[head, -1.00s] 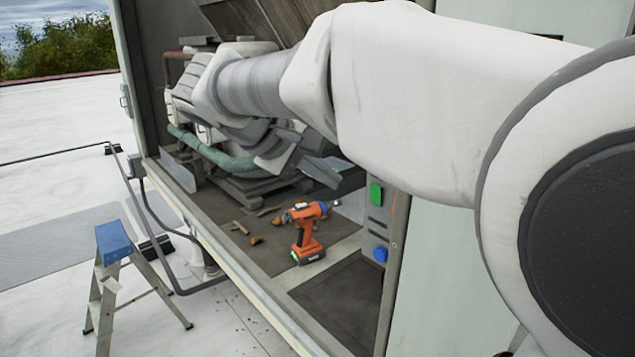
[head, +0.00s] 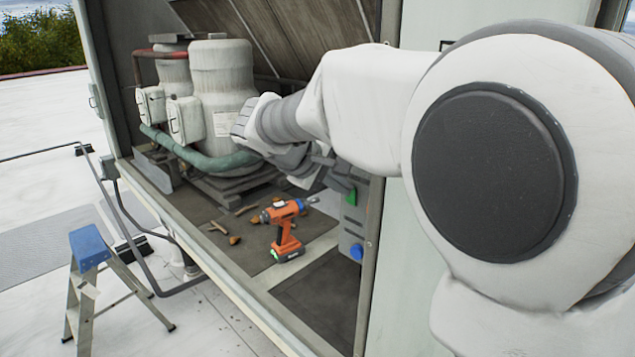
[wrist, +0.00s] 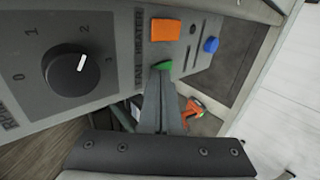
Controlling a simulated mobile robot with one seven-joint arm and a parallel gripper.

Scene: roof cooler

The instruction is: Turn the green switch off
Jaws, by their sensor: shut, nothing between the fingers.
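The green switch (head: 351,197) is on the grey control panel inside the cabinet, near its right post. In the wrist view the green switch (wrist: 163,65) shows as a small green piece right at the tip of my gripper (wrist: 160,78), which hides part of it. I cannot tell whether they touch. My gripper is shut and empty, pointing at the panel. In the head view my gripper (head: 333,168) is small and partly hidden by my arm, just above and left of the green switch.
The panel also has an orange switch (wrist: 165,29), a blue button (wrist: 211,44) and a black dial (wrist: 68,66) with numbers. An orange drill (head: 286,229) stands on the cabinet floor beside wood scraps. Tanks (head: 222,85) stand at the back. A stepladder (head: 88,255) is outside.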

